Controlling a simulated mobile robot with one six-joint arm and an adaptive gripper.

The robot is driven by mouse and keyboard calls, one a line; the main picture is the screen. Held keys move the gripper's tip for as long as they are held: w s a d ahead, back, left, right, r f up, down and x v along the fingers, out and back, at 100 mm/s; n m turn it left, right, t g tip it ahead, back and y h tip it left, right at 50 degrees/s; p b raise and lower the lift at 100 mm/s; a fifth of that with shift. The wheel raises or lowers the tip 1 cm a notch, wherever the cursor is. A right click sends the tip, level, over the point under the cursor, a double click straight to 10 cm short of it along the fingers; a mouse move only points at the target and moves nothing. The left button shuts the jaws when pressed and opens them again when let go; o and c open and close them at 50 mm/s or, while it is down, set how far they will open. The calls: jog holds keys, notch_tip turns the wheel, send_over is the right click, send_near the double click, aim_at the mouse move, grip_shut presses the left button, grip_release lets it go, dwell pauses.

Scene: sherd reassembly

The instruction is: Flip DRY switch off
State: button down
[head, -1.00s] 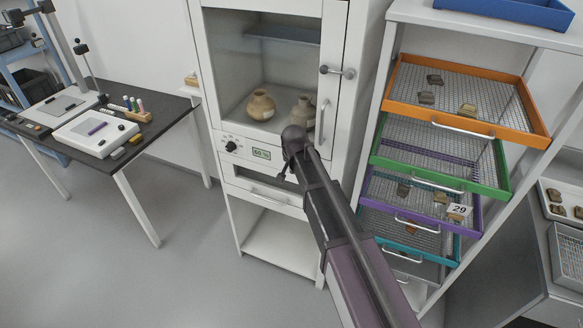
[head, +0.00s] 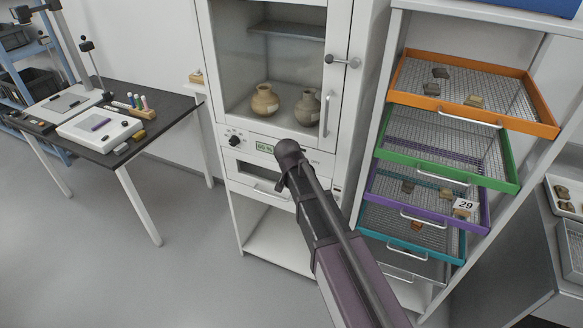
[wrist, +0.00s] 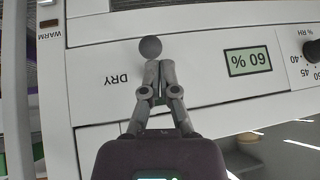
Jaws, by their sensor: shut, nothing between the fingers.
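The DRY label (wrist: 116,80) is on the white cabinet panel in the wrist view. A grey ball-ended knob (wrist: 150,47) beside it, seemingly the DRY switch, sits at my fingertips. My gripper (wrist: 160,66) is shut and empty, its fingers pointing at the panel just below the knob in the picture. I cannot tell whether they touch it, nor which way the switch is set. In the head view my arm hides the switch and most of the gripper.
The 60 % display (head: 265,147) and a black dial (head: 234,141) are on the panel. A WARM switch (wrist: 48,22) is near. Above, two clay pots (head: 265,101) stand behind the cabinet door. A rack with an orange tray (head: 470,118) stands at right.

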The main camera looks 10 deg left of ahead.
jog(key=shift+w+d+r+p, duration=0.1)
jog(key=shift+d+r+p, duration=0.1)
jog(key=shift+r+p, duration=0.25)
jog(key=shift+w+d+r+p, duration=0.1)
jog(key=shift+d+r+p, duration=0.1)
jog(key=shift+r+p, duration=0.2)
jog(key=shift+s, duration=0.15)
jog(key=s+a+r+p, duration=0.1)
jog(key=s+r+p, duration=0.6)
jog(key=s, duration=0.4)
jog(key=shift+s+r+p, duration=0.25)
jog(key=shift+r+p, duration=0.05)
jog(key=shift+r, duration=0.05)
dwell(0.6)
